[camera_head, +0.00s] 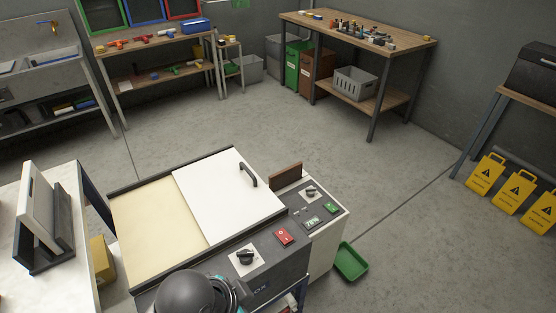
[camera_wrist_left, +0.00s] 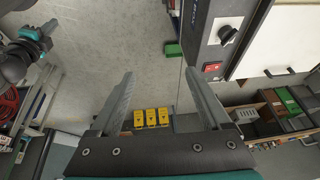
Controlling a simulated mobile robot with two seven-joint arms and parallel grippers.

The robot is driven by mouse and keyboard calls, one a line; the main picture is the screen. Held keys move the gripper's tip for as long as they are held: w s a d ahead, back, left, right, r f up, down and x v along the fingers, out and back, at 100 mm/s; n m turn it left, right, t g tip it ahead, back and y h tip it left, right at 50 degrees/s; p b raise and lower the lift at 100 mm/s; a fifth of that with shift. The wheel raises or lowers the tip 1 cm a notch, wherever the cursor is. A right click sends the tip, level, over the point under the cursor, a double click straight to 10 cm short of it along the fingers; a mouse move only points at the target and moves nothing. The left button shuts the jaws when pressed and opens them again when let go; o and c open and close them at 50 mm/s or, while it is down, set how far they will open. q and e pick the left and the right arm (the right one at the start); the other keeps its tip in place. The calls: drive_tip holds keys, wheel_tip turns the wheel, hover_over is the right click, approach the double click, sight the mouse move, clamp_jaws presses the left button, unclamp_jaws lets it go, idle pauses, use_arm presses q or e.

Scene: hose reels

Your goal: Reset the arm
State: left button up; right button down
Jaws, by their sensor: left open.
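My left gripper (camera_wrist_left: 160,78) shows in the left wrist view with its two fingers wide apart and nothing between them. Its fingers point over the floor, beside the machine's dark control panel. In the head view a dark rounded link of my arm is at the bottom edge, in front of the machine; the gripper itself is not seen there. The machine (camera_head: 130,228) has a white sliding lid (camera_head: 222,190) with a black handle, a black knob (camera_head: 244,257) and a red switch (camera_head: 284,236).
A white table with a stand (camera_head: 42,220) is at the left. A green tray (camera_head: 351,262) lies on the floor right of the machine. Yellow signs (camera_head: 487,173) stand at the right. Workbenches (camera_head: 350,35) and a sink (camera_head: 40,70) line the back. The floor between is clear.

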use_arm(q)
drive_tip(key=s+a+n+y, duration=0.3)
drive_tip(key=s+a+n, duration=0.3)
drive_tip(key=a+n, duration=0.4)
wheel_tip(320, 180, down, 29)
drive_tip(key=s+m+b, duration=0.1)
drive_tip(key=s+b, duration=0.1)
drive_tip(key=b, duration=0.6)
drive_tip(key=s+a+f+g+b, duration=0.1)
drive_tip(key=s+f+b, duration=0.2)
drive_tip(key=s+f, duration=0.4)
drive_tip(key=s+a+f+g+b, duration=0.1)
drive_tip(key=s+f+b, duration=0.3)
drive_tip(key=s+f, duration=0.4)
wheel_tip(320, 180, down, 7)
drive_tip(key=shift+s+a+r, duration=0.15)
drive_tip(key=shift+a, duration=0.55)
use_arm(e)
wheel_tip(320, 180, down, 15)
drive_tip(key=shift+w+f, duration=0.15)
drive_tip(key=shift+w, duration=0.2)
